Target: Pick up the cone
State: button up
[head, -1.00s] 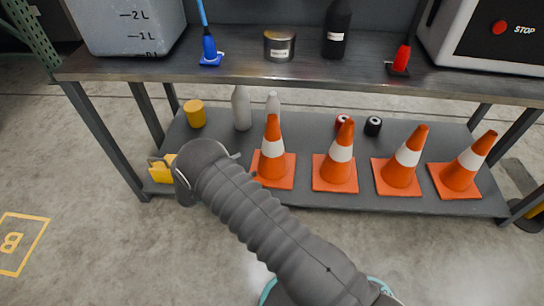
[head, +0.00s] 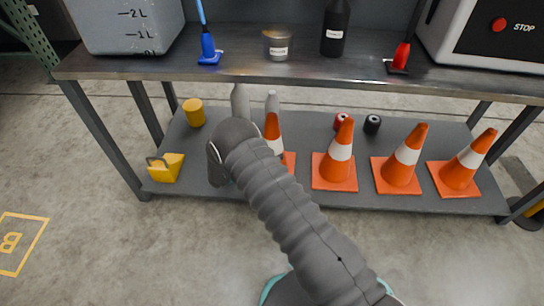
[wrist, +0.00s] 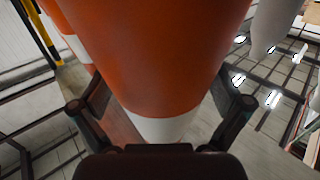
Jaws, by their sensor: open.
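Several orange cones with white bands and square orange bases stand upright in a row on the lower shelf. The leftmost cone (head: 272,127) is partly covered by my arm in the head view. In the wrist view a cone (wrist: 165,60) fills the middle, very close, with its white band (wrist: 163,128) low in the picture. My gripper (wrist: 160,106) is open, with one finger at each side of this cone. I cannot tell whether either finger touches it. In the head view the fingers are hidden behind my arm.
The grey lower shelf (head: 400,205) also holds a yellow cylinder (head: 194,112), a yellow container (head: 166,167), pale bottles (head: 240,103) and small spools (head: 372,124). The workbench top (head: 300,70) lies above the cones. Other cones (head: 338,160) stand to the right.

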jog(key=shift+w+d, duration=0.1)
jog(key=c, duration=1.3)
jog(key=shift+r, duration=0.15)
